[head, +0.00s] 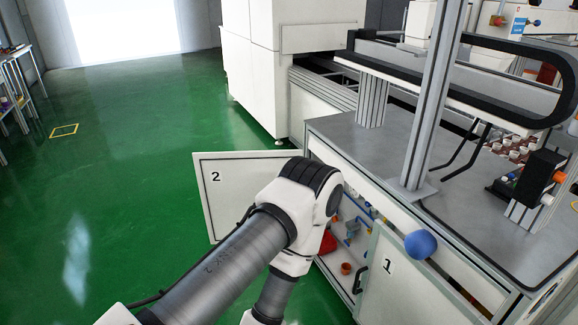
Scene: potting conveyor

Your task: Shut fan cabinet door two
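Cabinet door two (222,181), a white panel with a black "2", stands swung open to the left of the cabinet. My arm covers its lower right part. Between the doors the cabinet interior (351,229) shows blue and yellow fittings and a red item. An arm of mine, seemingly the left, reaches up from the bottom, bends in front of the opening and drops back down. Neither gripper shows.
The grey worktop (375,150) above the cabinet carries a metal post (436,95) and a black cable chain (540,65). A blue ball (420,244) shows near door one. The green floor (130,190) left of door two is clear.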

